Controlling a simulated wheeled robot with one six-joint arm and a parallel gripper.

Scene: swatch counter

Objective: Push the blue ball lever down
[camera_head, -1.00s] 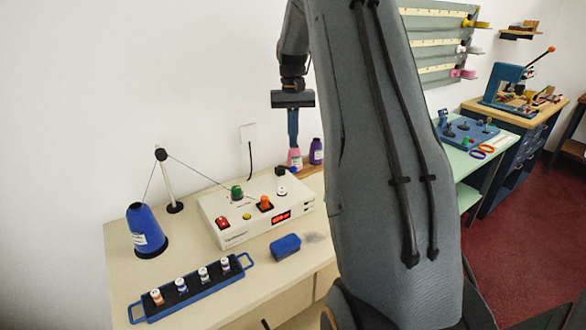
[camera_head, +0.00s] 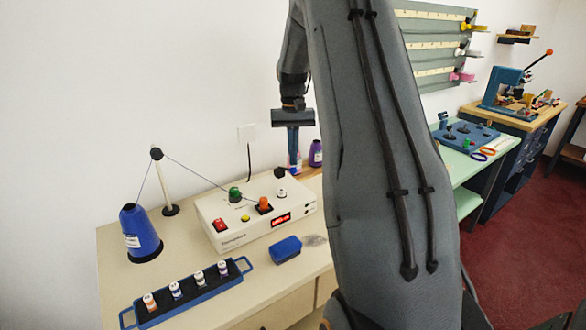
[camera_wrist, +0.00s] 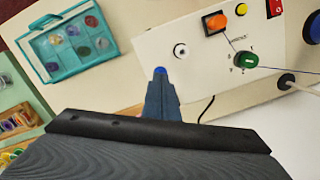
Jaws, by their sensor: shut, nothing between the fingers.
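The blue ball (camera_wrist: 160,70) of the lever shows in the wrist view right at the tip of my gripper (camera_wrist: 161,82). The fingers hide the rest of the lever, and I cannot tell whether they touch the ball. In the head view my gripper (camera_head: 294,170) points straight down, shut and empty, just behind the back right of the white control box (camera_head: 244,237).
The box carries a red switch (camera_head: 221,226), green knob (camera_head: 235,194), orange switch (camera_head: 264,204) and white knob (camera_head: 281,192). A purple bottle (camera_head: 316,154) stands behind my gripper. A blue spool (camera_head: 140,230), blue rack (camera_head: 185,310) and blue block (camera_head: 286,248) sit left and in front.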

